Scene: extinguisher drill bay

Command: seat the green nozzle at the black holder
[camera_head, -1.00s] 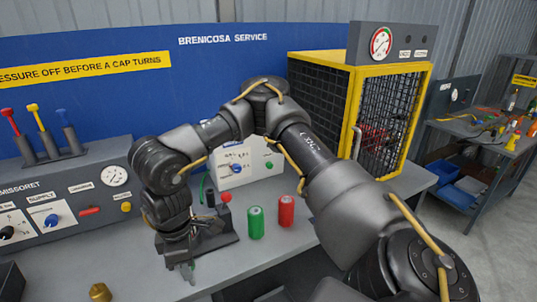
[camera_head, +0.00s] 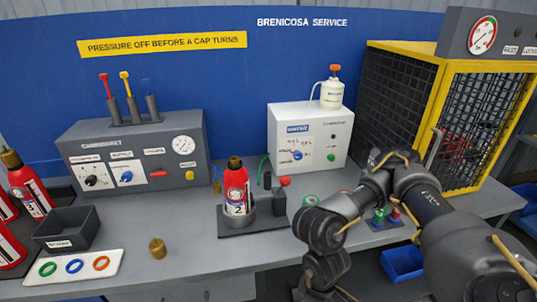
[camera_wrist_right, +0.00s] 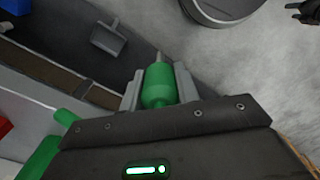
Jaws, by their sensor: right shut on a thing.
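The green nozzle (camera_wrist_right: 158,85) has a grey tip and sits between the pale fingers of my right gripper (camera_wrist_right: 159,78), which is shut on it. In the head view my right arm comes in from the right; its hand is low in the picture, in front of the bench, and the nozzle cannot be made out there. A small black upright cylinder (camera_head: 267,181) stands on the bench beside a green hose; I cannot tell whether it is the black holder. My left gripper is not in the head view.
A red extinguisher marked 2 (camera_head: 237,190) stands upright in a grey base. A brass cap (camera_head: 157,248), a dark bin (camera_head: 66,228) and a white ring tray (camera_head: 75,266) are to the left. A yellow-framed cage (camera_head: 450,110) is at the right. The front middle bench is clear.

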